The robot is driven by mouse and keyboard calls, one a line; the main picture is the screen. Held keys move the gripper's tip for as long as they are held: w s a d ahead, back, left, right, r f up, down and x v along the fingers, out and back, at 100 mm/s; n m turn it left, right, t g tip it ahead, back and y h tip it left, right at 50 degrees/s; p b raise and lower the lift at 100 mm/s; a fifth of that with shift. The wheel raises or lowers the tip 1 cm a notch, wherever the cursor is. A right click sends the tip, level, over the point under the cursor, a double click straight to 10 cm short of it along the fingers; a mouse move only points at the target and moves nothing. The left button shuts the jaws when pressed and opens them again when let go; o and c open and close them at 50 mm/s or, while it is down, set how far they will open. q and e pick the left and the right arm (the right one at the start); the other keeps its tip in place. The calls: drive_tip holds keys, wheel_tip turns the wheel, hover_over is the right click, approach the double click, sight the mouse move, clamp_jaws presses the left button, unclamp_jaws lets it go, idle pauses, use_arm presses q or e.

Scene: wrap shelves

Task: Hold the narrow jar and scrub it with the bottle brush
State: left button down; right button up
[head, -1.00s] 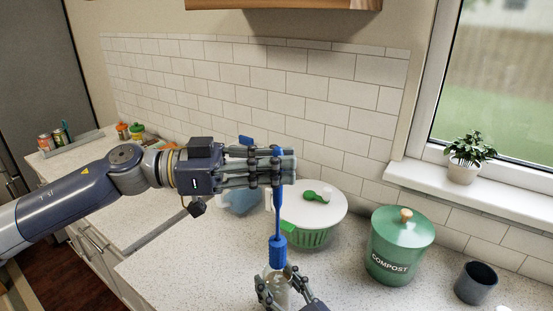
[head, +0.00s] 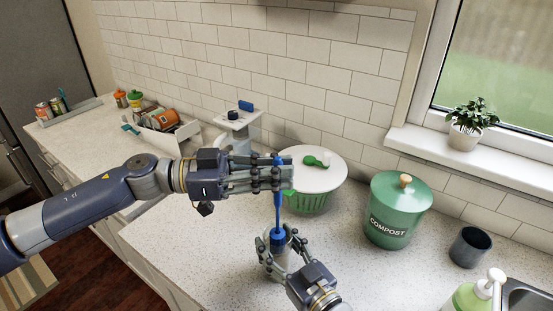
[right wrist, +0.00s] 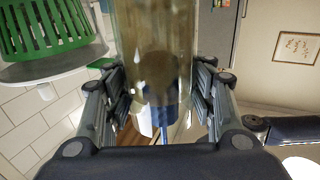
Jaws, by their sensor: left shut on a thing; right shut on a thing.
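My left gripper (head: 283,178) is shut on the blue bottle brush (head: 278,212) and holds it upright by the upper shaft. My right gripper (head: 281,255) is below it, shut around the clear narrow jar (head: 279,259). The brush's thick blue lower part is at the jar's mouth, in line with it. In the right wrist view the see-through jar (right wrist: 152,45) stands between the fingers, with the blue brush (right wrist: 182,130) at its mouth end. How deep the bristles reach is unclear.
A green salad spinner with a white lid (head: 312,165) stands just behind the hands. A green compost bin (head: 396,215), dark cup (head: 470,246) and soap bottle (head: 474,294) are right. A white stand (head: 238,128) and white bin (head: 165,138) are behind my left arm. The front counter is clear.

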sight(277, 205)
use_arm(q)
drive_tip(key=shift+f, duration=3.15)
drive_tip(key=shift+w, duration=0.15)
drive_tip(key=shift+w, duration=0.5)
drive_tip(key=shift+r, duration=2.95)
drive_tip(key=shift+f, duration=3)
drive_tip(key=shift+s, duration=0.15)
drive_tip(key=shift+s, duration=0.55)
